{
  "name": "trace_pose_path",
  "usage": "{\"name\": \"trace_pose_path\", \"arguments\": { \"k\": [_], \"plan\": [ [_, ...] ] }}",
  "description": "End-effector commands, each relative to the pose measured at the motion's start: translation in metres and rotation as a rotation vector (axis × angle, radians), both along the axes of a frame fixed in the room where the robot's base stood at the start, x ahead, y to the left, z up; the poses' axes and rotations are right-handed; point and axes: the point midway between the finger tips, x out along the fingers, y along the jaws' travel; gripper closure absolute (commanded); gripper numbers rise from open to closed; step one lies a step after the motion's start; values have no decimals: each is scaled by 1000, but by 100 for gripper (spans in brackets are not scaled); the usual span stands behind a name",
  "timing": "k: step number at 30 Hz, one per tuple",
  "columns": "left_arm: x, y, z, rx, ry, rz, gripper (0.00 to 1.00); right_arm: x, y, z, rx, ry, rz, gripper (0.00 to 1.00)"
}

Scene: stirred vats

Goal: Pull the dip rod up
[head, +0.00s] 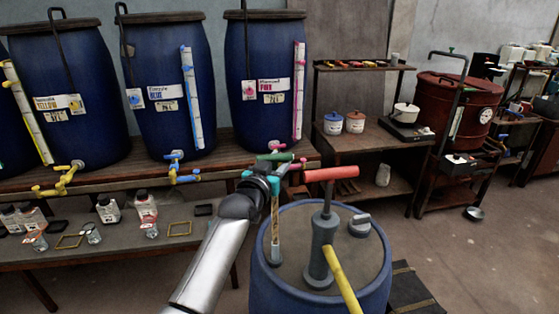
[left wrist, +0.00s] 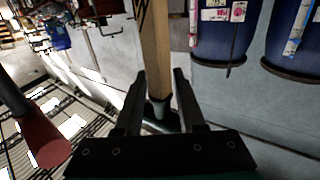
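The dip rod (head: 275,222) is a slim wooden stick standing upright at the left side of the blue drum's lid (head: 295,262). Its lower end sits in a grey collar on the lid. A dark green crossbar (head: 275,156) shows above it, seemingly its handle. My left gripper (head: 273,180) is at the rod's top and partly hides it. In the left wrist view the wooden rod (left wrist: 155,50) runs between the two fingers (left wrist: 160,95), with its green top close to them. The fingers look apart, with small gaps beside the rod. My right gripper is out of view.
A grey pump with a red handle (head: 332,173) and yellow spout (head: 342,280) stands close right of the rod. Large blue vats (head: 265,80) with taps line the bench behind. Bottles (head: 108,208) stand on the low bench at left. The floor at right is mostly clear.

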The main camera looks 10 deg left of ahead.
Motion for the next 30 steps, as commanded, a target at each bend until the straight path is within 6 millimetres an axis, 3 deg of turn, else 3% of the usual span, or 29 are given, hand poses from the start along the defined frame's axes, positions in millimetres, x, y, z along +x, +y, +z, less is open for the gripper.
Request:
{"name": "trace_pose_path", "arguments": {
  "k": [1,8,14,30],
  "plan": [
    [1,2,8,0,-17,4,53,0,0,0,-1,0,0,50],
    [0,3,8,0,-17,5,53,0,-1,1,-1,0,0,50],
    [-12,5,7,0,-15,6,53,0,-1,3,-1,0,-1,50],
    [-90,19,3,3,-7,3,53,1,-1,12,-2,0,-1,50]
  ]
}}
